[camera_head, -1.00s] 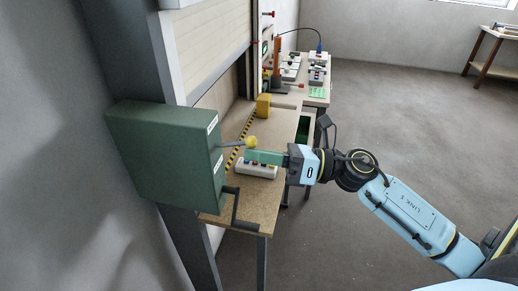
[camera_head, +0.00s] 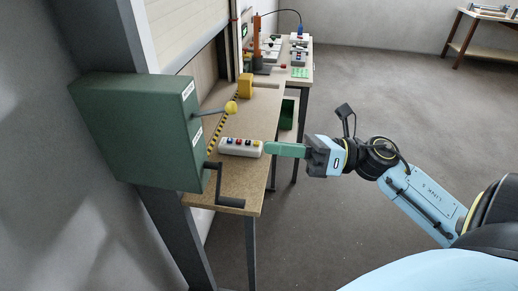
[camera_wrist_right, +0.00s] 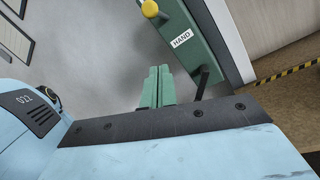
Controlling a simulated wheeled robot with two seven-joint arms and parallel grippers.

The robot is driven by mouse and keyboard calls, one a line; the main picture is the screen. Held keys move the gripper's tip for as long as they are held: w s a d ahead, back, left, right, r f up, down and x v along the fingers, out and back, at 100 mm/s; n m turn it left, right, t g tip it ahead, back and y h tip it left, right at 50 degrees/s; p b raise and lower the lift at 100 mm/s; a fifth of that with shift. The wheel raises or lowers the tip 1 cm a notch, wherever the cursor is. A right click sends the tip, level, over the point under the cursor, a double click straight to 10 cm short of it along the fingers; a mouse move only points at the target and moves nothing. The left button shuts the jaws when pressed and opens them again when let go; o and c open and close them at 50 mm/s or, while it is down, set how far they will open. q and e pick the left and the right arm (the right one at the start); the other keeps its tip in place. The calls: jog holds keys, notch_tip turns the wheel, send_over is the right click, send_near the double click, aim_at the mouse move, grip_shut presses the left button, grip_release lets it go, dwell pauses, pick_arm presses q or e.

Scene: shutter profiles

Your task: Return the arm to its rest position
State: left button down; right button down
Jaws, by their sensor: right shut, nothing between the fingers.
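My right arm comes in from the right in the head view. Its gripper (camera_head: 268,149) has green fingers that are shut and empty, at the right edge of the table beside the white button box (camera_head: 240,147). In the right wrist view the closed fingers (camera_wrist_right: 157,72) point toward the green cabinet (camera_wrist_right: 195,45) labelled HAND. The cabinet (camera_head: 140,130) stands at the left in the head view, with a yellow-knobbed lever (camera_head: 230,107) and a dark crank (camera_head: 232,201). The lever's knob also shows in the wrist view (camera_wrist_right: 150,8). My left gripper is not seen.
A second table (camera_head: 300,72) with several devices is behind. Open floor (camera_head: 385,95) lies to the right.

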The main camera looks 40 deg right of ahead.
jog(key=shift+s+d, duration=0.25)
jog(key=shift+d, duration=0.15)
dwell(0.3)
